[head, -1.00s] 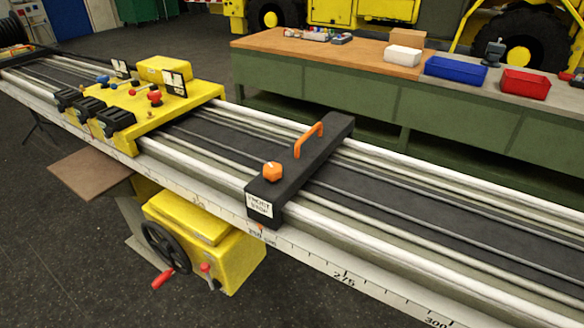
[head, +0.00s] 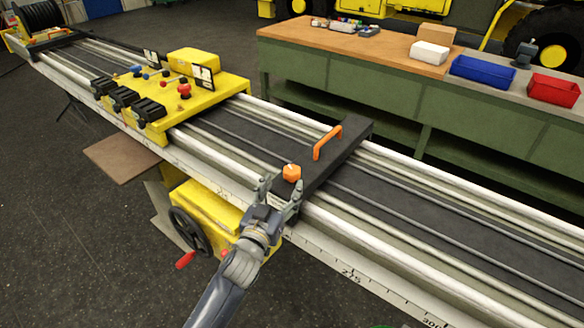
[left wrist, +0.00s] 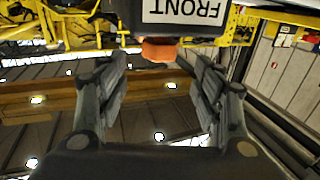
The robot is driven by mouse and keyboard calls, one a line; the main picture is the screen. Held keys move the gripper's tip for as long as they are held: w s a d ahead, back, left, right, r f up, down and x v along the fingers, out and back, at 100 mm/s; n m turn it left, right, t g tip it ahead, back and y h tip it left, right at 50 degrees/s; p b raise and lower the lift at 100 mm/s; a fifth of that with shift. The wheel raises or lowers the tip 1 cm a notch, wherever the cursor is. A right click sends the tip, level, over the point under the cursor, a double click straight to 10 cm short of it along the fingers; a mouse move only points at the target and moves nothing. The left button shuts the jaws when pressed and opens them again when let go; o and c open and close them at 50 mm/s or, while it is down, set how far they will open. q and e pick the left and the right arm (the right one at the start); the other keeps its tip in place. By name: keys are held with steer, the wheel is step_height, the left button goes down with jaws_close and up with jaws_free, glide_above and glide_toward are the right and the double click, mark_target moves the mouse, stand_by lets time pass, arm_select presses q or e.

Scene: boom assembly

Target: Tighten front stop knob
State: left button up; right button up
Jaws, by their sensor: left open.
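The front stop is a black bar (head: 344,150) lying across the rails, with an orange handle (head: 327,142) on it. The orange knob (head: 291,172) sits on top at its near end. My left gripper (head: 281,188) is open and empty at this near end, its fingers pointing up just in front of and below the knob. It partly hides the stop's front label. In the left wrist view the label (left wrist: 183,12) reads FRONT upside down. There the orange knob (left wrist: 158,50) is beyond my open fingers (left wrist: 161,72), near the line between them, not gripped.
The rails with a scale (head: 345,268) run across the view. A yellow carriage (head: 215,100) with levers stands on them at left, above a black handwheel (head: 188,230). Behind, a green bench (head: 340,83) holds a blue bin (head: 482,73) and a red bin (head: 553,89).

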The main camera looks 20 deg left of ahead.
mark_target(289, 176)
arm_select(q)
steer(key=w+p, duration=0.1)
steer(key=w, duration=0.7)
steer(key=shift+w+d, duration=0.1)
steer(key=shift+d, duration=0.05)
steer(key=c, duration=1)
